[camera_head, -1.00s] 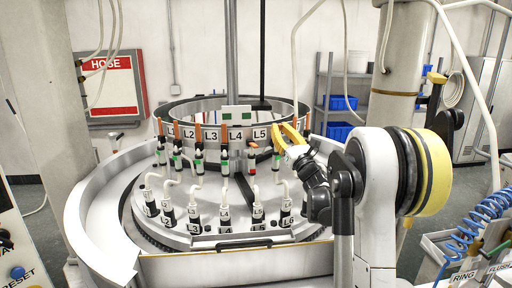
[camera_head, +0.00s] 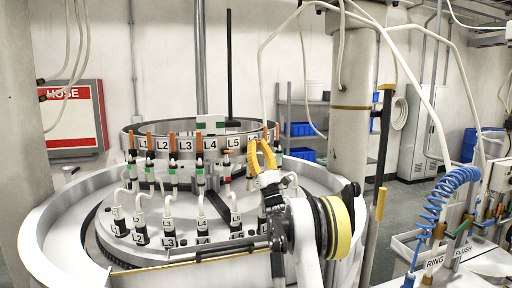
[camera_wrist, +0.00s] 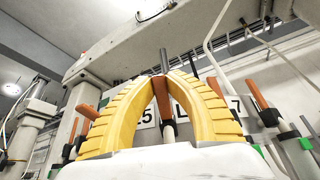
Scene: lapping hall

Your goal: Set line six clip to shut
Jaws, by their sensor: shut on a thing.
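My gripper (camera_head: 262,148) has two yellow fingers beside the L6 label at the right of the ring. I take this lever to be the line six clip. It looks near upright and its lower end shows a pale stem (camera_wrist: 170,132). In the head view my fingers hide most of this clip, so its setting cannot be told.
Orange levers flank it: one (camera_wrist: 255,92) by the 7 label and one (camera_wrist: 87,111) on the left. Labelled hose fittings (camera_head: 168,232) stand in front. A blue coiled hose (camera_head: 440,200) hangs right.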

